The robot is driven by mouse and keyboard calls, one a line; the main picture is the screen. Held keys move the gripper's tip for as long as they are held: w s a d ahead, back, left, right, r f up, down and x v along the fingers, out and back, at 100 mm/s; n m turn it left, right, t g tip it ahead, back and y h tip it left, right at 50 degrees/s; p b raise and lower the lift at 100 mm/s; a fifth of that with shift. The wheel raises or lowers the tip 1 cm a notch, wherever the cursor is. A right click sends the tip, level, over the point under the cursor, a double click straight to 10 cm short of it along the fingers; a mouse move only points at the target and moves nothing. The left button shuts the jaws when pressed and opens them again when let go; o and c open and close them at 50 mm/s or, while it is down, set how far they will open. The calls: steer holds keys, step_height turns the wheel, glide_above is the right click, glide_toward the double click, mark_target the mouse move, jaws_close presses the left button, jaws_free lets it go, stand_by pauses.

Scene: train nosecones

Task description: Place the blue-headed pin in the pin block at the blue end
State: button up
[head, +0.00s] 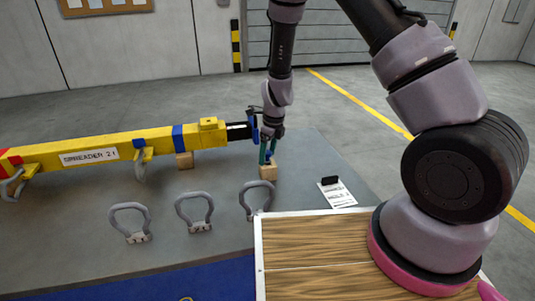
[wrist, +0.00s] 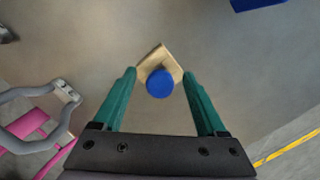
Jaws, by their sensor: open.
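The blue-headed pin shows in the wrist view as a round blue head (wrist: 160,82) over a small wooden pin block (wrist: 152,60). The head lies between the green fingers of my open gripper (wrist: 160,74), with a gap on both sides. The pin's shaft is hidden. In the head view my gripper (head: 267,156) points down over the wooden block (head: 268,173), near the right end of the yellow spreader beam (head: 108,151). A blue band (head: 178,138) marks that end of the beam.
Several grey shackles (head: 195,213) stand on the grey mat (head: 300,185) left of the wooden-topped table (head: 320,255). Another small wooden block (head: 184,160) sits below the beam.

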steer(key=shift+r, duration=0.1)
steer(key=s+d+r+n+t+y, duration=0.1)
steer(key=s+d+r+n, duration=0.15)
steer(key=r, duration=0.95)
steer(key=s+d+r+n+y, duration=0.15)
steer(key=d+r, duration=0.25)
steer(key=r, duration=0.8)
steer(key=s+d+r+n+t+h, duration=0.1)
steer(key=s+d+r+n+t, duration=0.1)
steer(key=s+d+r+n, duration=0.4)
steer(key=s+d+r+n+t+h, duration=0.1)
steer(key=s+d+r+n+t, duration=0.2)
steer(key=s+d+r+n, duration=0.4)
steer(key=s+r+n, duration=0.3)
steer(key=s+r, duration=0.1)
steer(key=r, duration=0.1)
steer(key=shift+s+n, duration=0.3)
steer(key=shift+s, duration=0.1)
